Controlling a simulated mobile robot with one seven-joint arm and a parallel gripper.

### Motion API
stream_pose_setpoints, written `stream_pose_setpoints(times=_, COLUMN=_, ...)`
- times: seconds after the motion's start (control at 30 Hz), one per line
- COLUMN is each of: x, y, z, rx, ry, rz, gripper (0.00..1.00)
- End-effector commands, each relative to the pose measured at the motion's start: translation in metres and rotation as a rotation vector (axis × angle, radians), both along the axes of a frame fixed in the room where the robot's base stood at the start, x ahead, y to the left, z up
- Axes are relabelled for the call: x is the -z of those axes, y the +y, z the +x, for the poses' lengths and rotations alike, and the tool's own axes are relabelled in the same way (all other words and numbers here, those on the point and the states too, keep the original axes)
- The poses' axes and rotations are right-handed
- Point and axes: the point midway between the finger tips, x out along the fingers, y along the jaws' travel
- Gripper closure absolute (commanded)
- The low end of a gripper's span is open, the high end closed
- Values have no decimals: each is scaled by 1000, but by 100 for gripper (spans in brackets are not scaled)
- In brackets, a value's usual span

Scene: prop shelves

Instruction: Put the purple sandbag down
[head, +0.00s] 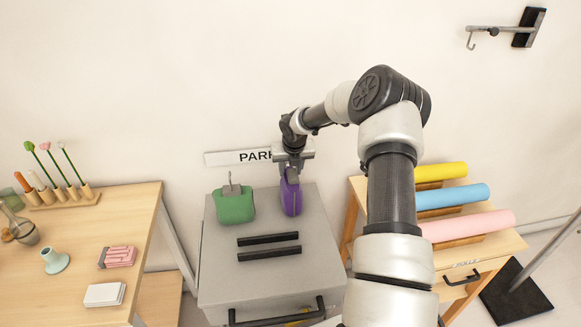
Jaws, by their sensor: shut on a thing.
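The purple sandbag (291,198) is at the back right of the grey cabinet top (222,272). My gripper (291,176) is shut on the upper part of the sandbag from above. The sandbag hangs upright, and its lower end is at or just above the grey surface; I cannot tell whether it touches. A green sandbag (234,207) with a grey loop on top stands to its left, a small gap apart.
Two black bars (268,246) lie in front of the sandbags. A black handle (276,313) is at the cabinet's front. A wooden table (110,225) with small props stands left. Yellow, blue (453,197) and pink rolls lie on a wooden stand at right.

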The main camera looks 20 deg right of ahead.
Motion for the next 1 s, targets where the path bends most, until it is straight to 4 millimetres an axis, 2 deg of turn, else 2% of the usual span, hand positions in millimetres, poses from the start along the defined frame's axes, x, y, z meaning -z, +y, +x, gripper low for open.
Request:
stream_pose_setpoints(times=0.03, x=3, y=1, z=-1, rx=0, ry=3, rz=1, gripper=58)
stream_pose_setpoints(times=0.13, x=3, y=1, z=-1, rx=0, ry=3, rz=1, gripper=43)
stream_pose_setpoints(times=0.4, x=1, y=1, z=-1, rx=0, ry=3, rz=1, gripper=43)
stream_pose_setpoints(times=0.53, x=-7, y=1, z=-4, rx=1, ry=2, rz=2, gripper=43)
stream_pose_setpoints(times=1.0, x=-92, y=7, z=-38, rx=0, ry=0, rz=0, gripper=43)
